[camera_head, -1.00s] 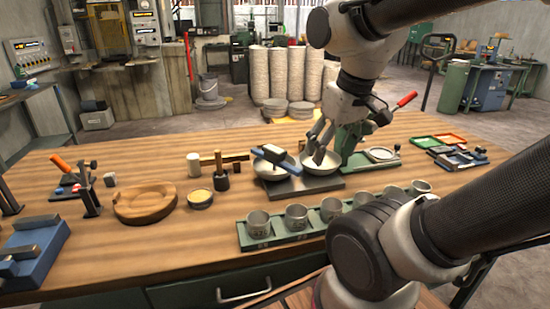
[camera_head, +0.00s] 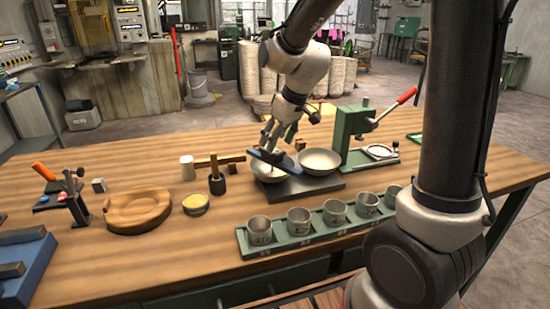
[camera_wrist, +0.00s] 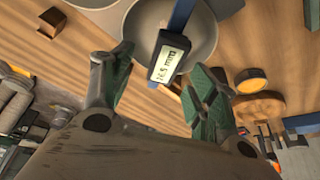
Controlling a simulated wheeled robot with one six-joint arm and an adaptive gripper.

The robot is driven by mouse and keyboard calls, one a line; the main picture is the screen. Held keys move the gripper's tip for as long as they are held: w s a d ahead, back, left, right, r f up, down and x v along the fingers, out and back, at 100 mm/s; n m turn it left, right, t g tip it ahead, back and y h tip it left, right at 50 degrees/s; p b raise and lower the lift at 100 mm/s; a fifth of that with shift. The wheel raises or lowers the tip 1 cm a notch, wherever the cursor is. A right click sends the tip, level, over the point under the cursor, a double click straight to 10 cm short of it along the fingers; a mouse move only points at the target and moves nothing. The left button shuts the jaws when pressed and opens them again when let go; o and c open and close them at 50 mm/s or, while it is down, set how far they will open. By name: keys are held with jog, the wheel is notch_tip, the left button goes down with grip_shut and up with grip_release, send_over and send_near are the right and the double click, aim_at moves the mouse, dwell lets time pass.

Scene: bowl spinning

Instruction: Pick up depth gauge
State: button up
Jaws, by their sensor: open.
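The depth gauge is a blue bar with a dark display head. In the head view the depth gauge (camera_head: 273,162) lies across the left metal bowl (camera_head: 268,174). In the wrist view the gauge's display (camera_wrist: 168,58) reads about 26.5 mm, and its blue bar runs up over the bowl (camera_wrist: 203,38). My gripper (camera_head: 274,138) is just above the gauge, pointing down. In the wrist view my gripper (camera_wrist: 160,85) has its green fingers spread apart, with the display end between and beyond them. I cannot tell whether a finger touches the gauge.
A second bowl (camera_head: 320,160) sits right beside on the same dark base (camera_head: 300,189). A green press (camera_head: 352,140) with a red handle stands to the right. A green tray (camera_head: 325,236) of metal cups lies in front. A mallet (camera_head: 217,180) stands at left.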

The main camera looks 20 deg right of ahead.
aim_at(272, 155)
jog(key=x, duration=0.4)
jog(key=s+x, duration=0.1)
jog(key=x, duration=0.1)
jog(key=shift+f, duration=0.15)
jog(key=shift+a, duration=0.1)
grip_shut()
notch_tip(272, 155, up, 9)
jog(key=shift+f, duration=0.1)
